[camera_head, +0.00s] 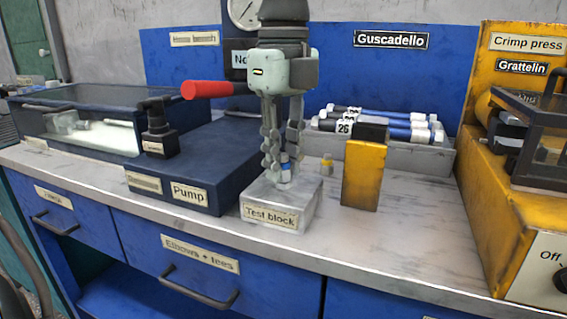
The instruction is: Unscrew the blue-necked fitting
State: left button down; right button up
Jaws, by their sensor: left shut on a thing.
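The blue-necked fitting (285,172) stands upright on the grey test block (268,215) on the bench. My left gripper (282,165) points straight down over the block, with its fingers closed around the fitting. The fingers hide part of the fitting, and a little of its blue neck shows between them. My right gripper is not in view.
Left of the block is the dark blue pump (210,165) with a red-handled lever (205,90). Behind are blue-and-white tubes (385,128); the orange crimp press (485,190) is far right.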

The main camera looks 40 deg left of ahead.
pick_arm(q)
jog(key=n+b, duration=0.1)
jog(key=n, duration=0.1)
jog(key=shift+f+n, duration=0.15)
jog(key=shift+n, duration=1.05)
jog(key=shift+n+b, duration=0.4)
jog(key=shift+n, duration=0.5)
jog(key=n, duration=0.4)
jog(key=shift+r+b, duration=0.2)
jog(key=shift+b, duration=0.1)
